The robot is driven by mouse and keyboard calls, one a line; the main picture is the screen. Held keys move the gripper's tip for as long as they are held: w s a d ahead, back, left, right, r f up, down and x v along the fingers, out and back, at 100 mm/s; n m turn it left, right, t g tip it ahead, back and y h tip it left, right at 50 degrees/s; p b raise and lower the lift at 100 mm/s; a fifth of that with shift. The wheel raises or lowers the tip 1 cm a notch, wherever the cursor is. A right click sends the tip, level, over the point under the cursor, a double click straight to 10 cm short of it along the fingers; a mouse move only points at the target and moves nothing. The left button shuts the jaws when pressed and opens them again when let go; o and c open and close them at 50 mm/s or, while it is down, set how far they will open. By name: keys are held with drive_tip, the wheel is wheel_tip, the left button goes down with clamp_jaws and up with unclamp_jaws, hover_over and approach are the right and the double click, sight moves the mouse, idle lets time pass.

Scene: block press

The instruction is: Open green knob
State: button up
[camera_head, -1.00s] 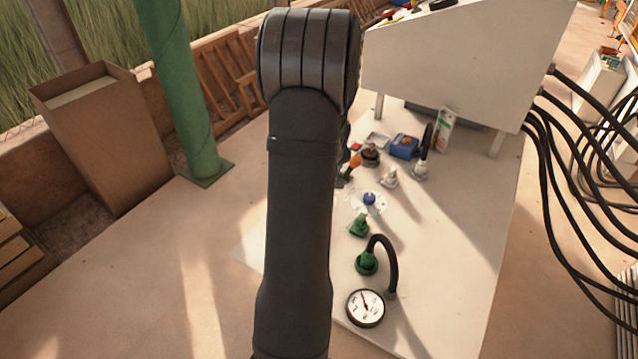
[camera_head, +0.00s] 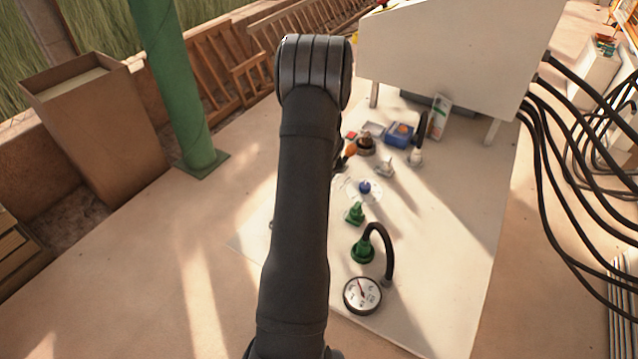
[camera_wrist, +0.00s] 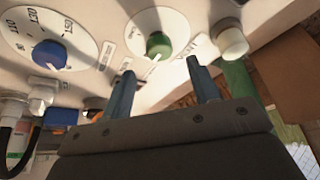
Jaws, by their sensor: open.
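In the wrist view the green knob (camera_wrist: 158,45) sits on a round white dial with a pale pointer mark. My gripper (camera_wrist: 160,67) is open. Its two fingers show below the knob in the picture, one to each side, with nothing between them. I cannot tell how far the tips are from the knob, and no contact shows. In the head view my arm hides the gripper, and I cannot see the green knob there.
A blue knob (camera_wrist: 48,54) on a larger marked dial is left of the green knob. A white round button (camera_wrist: 233,42) is to its right. In the head view, green fittings, a hose and a gauge (camera_head: 362,295) stand on the white panel (camera_head: 440,270).

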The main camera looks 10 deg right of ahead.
drive_tip(key=shift+x, duration=2.7)
drive_tip(key=c, duration=1)
